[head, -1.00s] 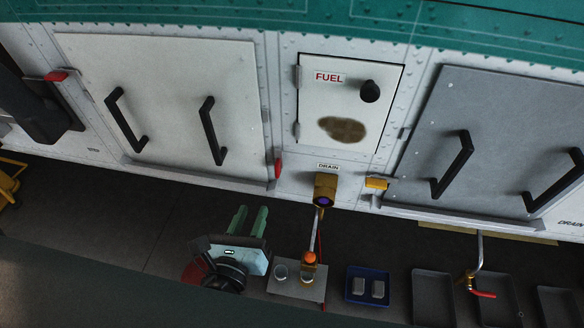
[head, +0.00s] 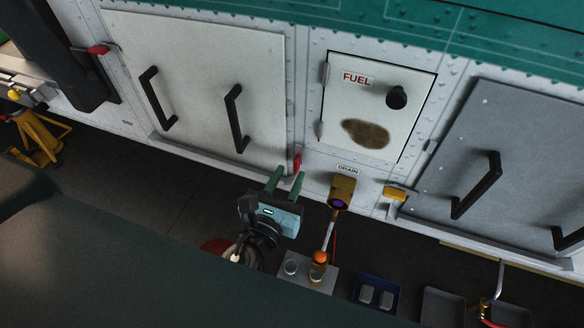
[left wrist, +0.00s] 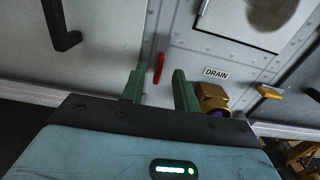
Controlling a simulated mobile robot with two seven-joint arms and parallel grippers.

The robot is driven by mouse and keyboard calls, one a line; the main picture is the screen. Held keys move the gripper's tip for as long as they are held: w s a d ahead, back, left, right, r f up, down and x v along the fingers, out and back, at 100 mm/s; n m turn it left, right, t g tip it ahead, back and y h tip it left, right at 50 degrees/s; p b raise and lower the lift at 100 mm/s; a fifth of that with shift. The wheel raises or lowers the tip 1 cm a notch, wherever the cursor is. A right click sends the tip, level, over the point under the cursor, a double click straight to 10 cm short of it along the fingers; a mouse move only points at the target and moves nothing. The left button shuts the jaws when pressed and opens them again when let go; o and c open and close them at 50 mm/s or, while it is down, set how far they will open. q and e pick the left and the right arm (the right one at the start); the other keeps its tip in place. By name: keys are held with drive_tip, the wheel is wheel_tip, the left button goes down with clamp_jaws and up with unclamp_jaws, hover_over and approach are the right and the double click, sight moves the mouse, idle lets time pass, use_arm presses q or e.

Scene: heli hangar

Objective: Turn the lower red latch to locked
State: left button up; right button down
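The lower red latch (head: 297,163) is at the lower right corner of the pale left panel, its handle near upright with a slight tilt. In the left wrist view the red latch (left wrist: 158,68) appears between the two green fingers, just past their tips. My left gripper (head: 290,172) is open and empty, just below the latch in the head view. I cannot tell whether a finger touches it. Another red latch (head: 98,50) is at the panel's upper left, lying roughly sideways. My right gripper is not in view.
The brass drain fitting (head: 341,190) juts out right of my left gripper, with a yellow latch (head: 395,193) beyond it. Below are a grey stand (head: 318,282) with small containers and a blue tray (head: 378,283). A black handle (head: 237,118) sticks out from the pale panel.

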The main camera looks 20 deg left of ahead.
sight(297, 160)
use_arm(q)
drive_tip(key=shift+w+d, duration=0.1)
drive_tip(key=shift+w, duration=1.3)
drive_tip(key=shift+c, duration=0.2)
clamp_jaws()
